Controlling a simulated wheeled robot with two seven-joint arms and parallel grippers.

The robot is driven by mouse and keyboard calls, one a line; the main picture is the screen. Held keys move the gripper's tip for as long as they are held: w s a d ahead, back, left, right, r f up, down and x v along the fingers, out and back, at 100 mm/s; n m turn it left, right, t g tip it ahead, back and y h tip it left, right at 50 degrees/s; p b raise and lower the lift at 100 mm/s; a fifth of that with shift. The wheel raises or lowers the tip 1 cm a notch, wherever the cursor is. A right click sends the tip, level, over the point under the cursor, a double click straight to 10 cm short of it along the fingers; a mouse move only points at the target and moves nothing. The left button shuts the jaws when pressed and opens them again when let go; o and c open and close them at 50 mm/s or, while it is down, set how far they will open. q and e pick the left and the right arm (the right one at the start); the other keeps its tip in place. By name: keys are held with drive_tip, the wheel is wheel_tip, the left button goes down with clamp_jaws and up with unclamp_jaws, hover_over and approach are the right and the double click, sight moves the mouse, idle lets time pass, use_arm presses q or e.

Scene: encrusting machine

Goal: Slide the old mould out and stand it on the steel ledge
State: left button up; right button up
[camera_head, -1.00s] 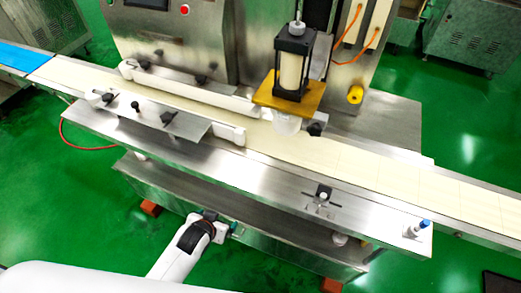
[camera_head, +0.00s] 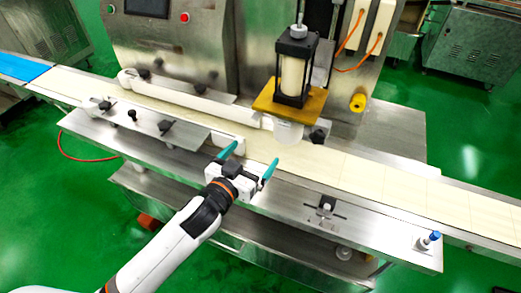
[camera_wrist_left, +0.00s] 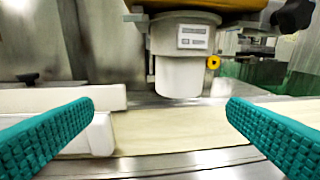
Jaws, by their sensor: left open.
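The old mould (camera_head: 289,133) is a pale cup-like cylinder fitted under the yellow plate (camera_head: 287,98), above the belt. In the left wrist view the mould (camera_wrist_left: 182,72) is upright, with a small label on its upper collar. My left gripper (camera_head: 254,158) is open and empty, its teal fingers pointing toward the mould from the front and left. The mould appears between the fingers in the wrist view (camera_wrist_left: 161,110), but beyond their tips. The steel ledge (camera_head: 285,197) runs along the machine's front. My right gripper is not in view.
The cream belt (camera_head: 350,165) passes beneath the mould. White guide rails (camera_head: 190,98) lie to the left, and a black knob (camera_head: 319,135) sits right of the mould. A small clamp (camera_head: 326,208) and blue-topped piece (camera_head: 432,239) stand on the ledge, with bare steel between them.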

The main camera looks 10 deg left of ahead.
sight(283, 130)
use_arm(q)
drive_tip(key=w+d, duration=0.2)
drive_tip(key=w, duration=0.1)
drive_tip(key=w+d+r+m+h, duration=0.1)
drive_tip(key=w+d, duration=0.2)
drive_tip(key=w, duration=0.1)
drive_tip(key=w+d+r+h, duration=0.1)
drive_tip(key=w+d, duration=0.2)
drive_tip(key=w, duration=0.1)
drive_tip(key=shift+w+p, duration=0.25)
drive_tip(key=shift+p, duration=0.1)
drive_tip(key=c, duration=1.2)
drive_tip(key=shift+o, duration=0.2)
drive_tip(key=shift+d+p+v, duration=0.2)
drive_tip(key=shift+p+v, duration=0.3)
drive_tip(key=shift+v, duration=0.7)
drive_tip(key=shift+d+p+v, duration=0.15)
drive_tip(key=shift+p+v, duration=0.05)
drive_tip(key=shift+v, duration=0.5)
drive_tip(key=shift+d+p+v, duration=0.15)
drive_tip(key=shift+p+v, duration=0.05)
drive_tip(key=shift+v, duration=0.5)
drive_tip(key=shift+s+f, duration=0.1)
drive_tip(key=shift+s, duration=0.15)
